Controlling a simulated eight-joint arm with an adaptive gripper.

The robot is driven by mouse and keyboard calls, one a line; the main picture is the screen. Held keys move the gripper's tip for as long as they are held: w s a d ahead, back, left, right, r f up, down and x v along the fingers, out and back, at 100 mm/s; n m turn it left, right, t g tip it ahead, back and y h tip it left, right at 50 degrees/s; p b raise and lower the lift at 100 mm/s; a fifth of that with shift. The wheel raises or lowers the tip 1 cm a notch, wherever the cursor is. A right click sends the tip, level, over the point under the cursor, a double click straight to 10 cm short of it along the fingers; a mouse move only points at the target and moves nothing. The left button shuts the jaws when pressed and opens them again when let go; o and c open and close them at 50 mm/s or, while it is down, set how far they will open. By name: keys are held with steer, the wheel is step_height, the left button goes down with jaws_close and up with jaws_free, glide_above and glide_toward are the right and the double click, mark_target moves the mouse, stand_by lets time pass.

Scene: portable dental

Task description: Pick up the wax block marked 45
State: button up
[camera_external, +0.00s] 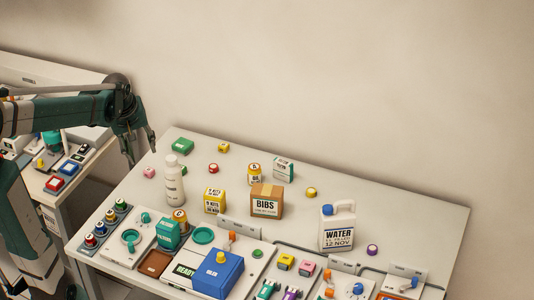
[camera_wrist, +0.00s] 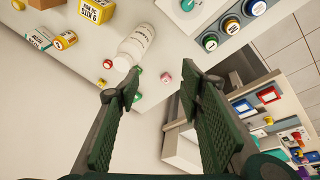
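No number 45 is readable on any small block, so I cannot tell which is the wax block marked 45. A small pink block (camera_external: 149,173) lies near the table's far left edge; in the wrist view it (camera_wrist: 165,77) shows just beyond and between my fingertips. A green block (camera_external: 185,146), a yellow block (camera_external: 223,148) and a red piece (camera_external: 213,167) lie further along the back. My gripper (camera_external: 139,146) is open and empty, raised above the table's back left edge. In the wrist view my gripper (camera_wrist: 158,92) has its fingers spread apart.
A white bottle (camera_external: 173,181) stands close to the pink block. A BIBS box (camera_external: 267,200), a WATER jug (camera_external: 338,226) and a blue box (camera_external: 217,273) stand further right and forward. Another bench (camera_external: 25,68) is at left. The table's back right is mostly clear.

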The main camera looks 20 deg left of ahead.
steer(key=w+a+f+n+g+p, duration=0.2)
steer(key=w+a+f+n, duration=0.3)
steer(key=w, duration=0.4)
steer(key=n+g+p, duration=0.2)
steer(key=n, duration=0.1)
glide_toward(149, 170)
steer(key=shift+s+f, duration=0.2)
steer(key=shift+s, duration=0.2)
steer(key=shift+w+a+f+n, duration=0.15)
steer(key=shift+a+f+n, duration=0.05)
steer(key=shift+f+n, duration=0.25)
steer(key=shift+f, duration=1.3)
steer(key=shift+w+f+b, duration=0.15)
steer(key=shift+f+b, duration=0.35)
steer(key=shift+f, duration=2.1)
steer(key=c, duration=0.8)
